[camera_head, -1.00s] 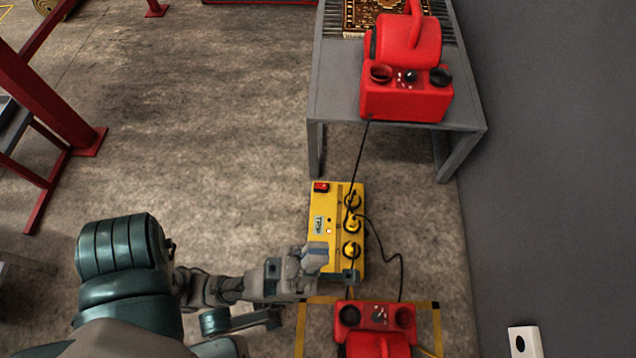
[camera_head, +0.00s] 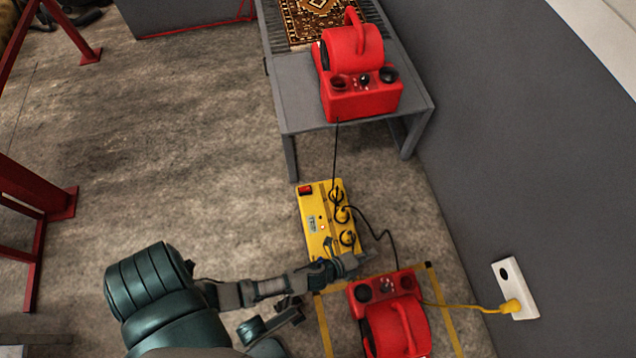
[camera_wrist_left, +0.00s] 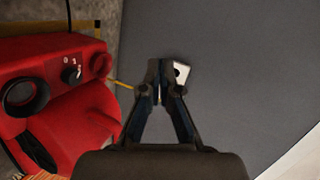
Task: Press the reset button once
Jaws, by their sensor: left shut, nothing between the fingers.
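A yellow power box (camera_head: 342,190) lies on the floor. It has a red rocker switch (camera_head: 306,190) in its top left corner, a small label (camera_head: 312,224), tiny round dots beside the label and several black plugs or sockets along its right side. Which part is the reset button I cannot tell for sure. My left gripper (camera_head: 354,264) is at the lower end of the box, between it and the lower red blower (camera_head: 398,328). Its fingertips (camera_wrist_left: 160,72) meet with nothing between them in the left wrist view. My right gripper is not in view.
Another red blower (camera_head: 362,98) stands on a grey table (camera_head: 300,110) by a patterned rug (camera_head: 312,18). A white wall socket (camera_head: 518,286) holds a yellow plug (camera_head: 511,306). Black cords run from the box to both blowers. Red frame posts (camera_head: 30,190) stand left; the floor between is clear.

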